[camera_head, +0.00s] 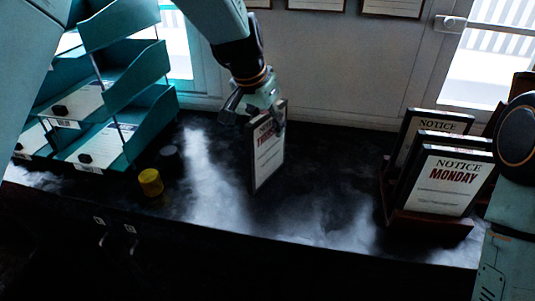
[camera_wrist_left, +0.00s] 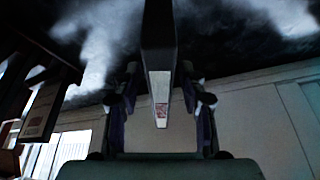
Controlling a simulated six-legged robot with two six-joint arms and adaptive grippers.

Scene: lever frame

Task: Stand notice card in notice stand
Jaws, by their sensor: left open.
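A notice card (camera_head: 268,158) with a dark edge and red lettering, partly hidden, stands upright near the middle of the black counter. My left gripper (camera_head: 258,112) is at its top edge with its fingers open, one on either side of the card. In the left wrist view the card (camera_wrist_left: 158,45) shows nearly edge-on between the two spread fingers (camera_wrist_left: 160,105). The brown notice stand (camera_head: 430,222) is at the right and holds several cards, the front one reading MONDAY (camera_head: 445,180). My right gripper is out of sight.
Teal stacked trays (camera_head: 125,80) with papers stand at the left. A yellow cylinder (camera_head: 150,182) and a dark grey one (camera_head: 169,152) stand beside them. The counter (camera_head: 325,200) between the card and the stand is clear. A wall and windows are behind.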

